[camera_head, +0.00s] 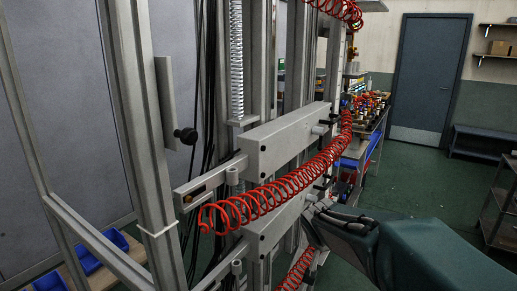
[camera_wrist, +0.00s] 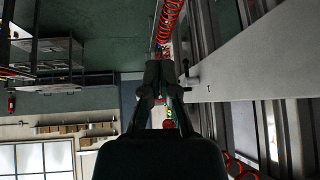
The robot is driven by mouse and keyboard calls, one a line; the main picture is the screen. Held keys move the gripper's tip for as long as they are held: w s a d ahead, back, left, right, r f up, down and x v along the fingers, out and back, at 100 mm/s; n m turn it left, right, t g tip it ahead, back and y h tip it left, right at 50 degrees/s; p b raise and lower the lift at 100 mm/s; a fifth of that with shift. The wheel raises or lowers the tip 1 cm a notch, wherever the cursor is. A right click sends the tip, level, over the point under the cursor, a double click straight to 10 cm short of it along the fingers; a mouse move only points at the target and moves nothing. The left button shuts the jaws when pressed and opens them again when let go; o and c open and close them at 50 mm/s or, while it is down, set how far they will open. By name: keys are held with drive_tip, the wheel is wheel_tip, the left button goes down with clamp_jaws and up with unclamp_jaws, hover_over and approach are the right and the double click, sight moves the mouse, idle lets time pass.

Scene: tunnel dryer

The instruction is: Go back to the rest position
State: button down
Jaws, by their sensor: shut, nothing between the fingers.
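My gripper (camera_wrist: 159,70) shows in the middle of the wrist view. Its two dark fingers are together and nothing shows between them. A red coiled hose (camera_wrist: 168,20) runs just beyond the fingertips in that view. The wrist view looks upside down, with the floor at the top. In the head view, my green-covered arm reaches in from the lower right towards the machine frame (camera_head: 138,110). The red coiled hose (camera_head: 290,186) also crosses the head view in front of the grey beam (camera_head: 285,140).
A workbench with many small parts (camera_head: 370,105) stands behind the machine. A grey door (camera_head: 430,75) is at the back. Blue bins (camera_head: 105,250) lie at lower left. A rack (camera_head: 503,205) stands at the right edge. Green floor (camera_head: 425,180) is open between rack and bench.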

drive_tip(key=s+r+n+y, duration=0.1)
drive_tip(key=s+n, duration=0.1)
drive_tip(key=s, duration=1.1)
drive_tip(key=s+r+n+g+y, duration=0.1)
drive_tip(key=s+r+n, duration=0.1)
drive_tip(key=s, duration=1.2)
drive_tip(key=shift+a+n+y, duration=0.3)
drive_tip(key=shift+a+n, duration=0.05)
drive_tip(key=shift+n, duration=0.05)
drive_tip(key=shift+w, duration=0.15)
